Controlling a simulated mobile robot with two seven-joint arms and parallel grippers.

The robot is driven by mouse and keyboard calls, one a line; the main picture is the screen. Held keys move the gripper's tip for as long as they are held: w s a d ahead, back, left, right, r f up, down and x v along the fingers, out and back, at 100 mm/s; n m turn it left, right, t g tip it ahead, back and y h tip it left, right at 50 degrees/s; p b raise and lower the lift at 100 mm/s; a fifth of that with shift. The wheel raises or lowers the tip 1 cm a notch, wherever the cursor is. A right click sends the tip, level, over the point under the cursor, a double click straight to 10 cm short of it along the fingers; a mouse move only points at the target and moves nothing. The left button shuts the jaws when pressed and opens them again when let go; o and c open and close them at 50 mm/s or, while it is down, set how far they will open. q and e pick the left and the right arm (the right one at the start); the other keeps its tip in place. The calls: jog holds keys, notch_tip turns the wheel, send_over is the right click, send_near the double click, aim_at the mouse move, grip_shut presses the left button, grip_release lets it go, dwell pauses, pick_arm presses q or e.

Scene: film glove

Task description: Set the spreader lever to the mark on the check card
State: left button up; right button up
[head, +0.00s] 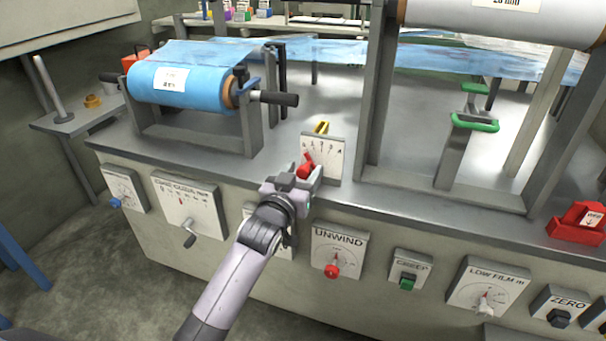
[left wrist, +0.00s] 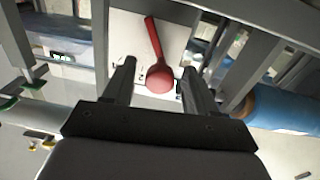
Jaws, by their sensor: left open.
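The red spreader lever (head: 307,160) stands on a white scale plate (head: 335,158) with numbers at the front edge of the machine top. In the left wrist view the lever (left wrist: 154,40) has a round end and a handle that leans slightly left, over the plate (left wrist: 125,35). My left gripper (head: 305,177) is at the plate. In the left wrist view its fingers (left wrist: 158,85) are apart, on either side of the lever's round end, with no clear grip. It partly hides the lever and the plate's lower left. I cannot tell which card is the check card.
A blue film roll (head: 205,88) lies in a stand at the back left. The front panel has an UNWIND dial (head: 338,247) and several other controls. A red holder (head: 578,232) with a white card is at the right. Grey posts stand right of the plate.

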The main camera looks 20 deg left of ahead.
pick_arm(q)
jog(key=shift+w, duration=0.25)
jog(key=c, duration=1.1)
jog(key=shift+o, duration=0.2)
jog(key=shift+d+r+m+p, duration=0.3)
jog(key=shift+m+p, duration=0.4)
jog(key=shift+p, duration=0.05)
jog(key=shift+d+m+p, duration=0.3)
jog(key=shift+m+p, duration=0.05)
jog(key=shift+m, duration=0.45)
jog(key=shift+f, duration=0.1)
jog(key=o, duration=1.1)
jog(key=shift+c, duration=0.2)
jog(key=shift+s, duration=0.1)
